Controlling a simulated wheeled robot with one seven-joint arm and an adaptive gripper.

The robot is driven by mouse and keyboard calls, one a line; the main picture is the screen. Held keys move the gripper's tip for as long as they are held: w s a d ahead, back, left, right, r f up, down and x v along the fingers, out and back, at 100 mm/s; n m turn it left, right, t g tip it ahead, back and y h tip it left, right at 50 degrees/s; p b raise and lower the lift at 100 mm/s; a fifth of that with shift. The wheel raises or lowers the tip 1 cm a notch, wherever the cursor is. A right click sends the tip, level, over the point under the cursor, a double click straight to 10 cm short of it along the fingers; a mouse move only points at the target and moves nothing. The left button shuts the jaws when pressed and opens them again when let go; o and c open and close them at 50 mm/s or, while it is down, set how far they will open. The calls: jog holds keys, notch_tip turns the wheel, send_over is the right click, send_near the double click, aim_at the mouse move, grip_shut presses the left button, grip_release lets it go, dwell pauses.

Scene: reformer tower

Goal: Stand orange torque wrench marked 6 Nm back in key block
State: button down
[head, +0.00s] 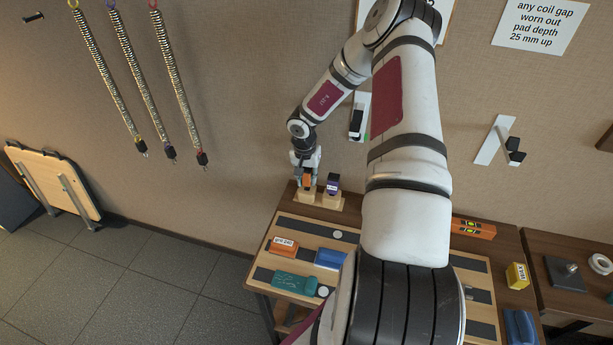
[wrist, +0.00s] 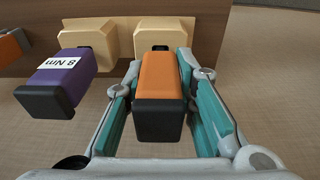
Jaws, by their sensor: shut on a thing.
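The orange torque wrench (wrist: 160,88) is upended between the teal finger pads of my gripper (wrist: 163,105), which is shut on it. Its black end faces the wrist camera, and no marking shows on its visible faces. In the head view the orange wrench (head: 307,182) is just below my gripper (head: 306,175), over the left part of the pale wooden key block (head: 327,203). In the wrist view the right-hand part of the key block (wrist: 164,31) lies directly behind the wrench. The wrench's lower end is hidden, so I cannot tell whether it is in the block.
A purple wrench marked 8 Nm (wrist: 66,82) stands in the neighbouring part of the block, close beside my gripper. On the bench lie an orange box (head: 284,246), a blue block (head: 330,259) and a teal tool (head: 294,282). The wall is close behind the block.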

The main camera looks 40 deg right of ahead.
jog(key=shift+f, duration=0.75)
jog(key=c, duration=1.2)
grip_release()
jog(key=shift+r, duration=0.1)
jog(key=shift+c, duration=0.2)
jog(key=r, duration=0.4)
jog(key=a+r, duration=0.1)
jog(key=r, duration=0.6)
jog(key=shift+s+a+r, duration=0.15)
jog(key=shift+s+r, duration=0.15)
jog(key=shift+r, duration=0.1)
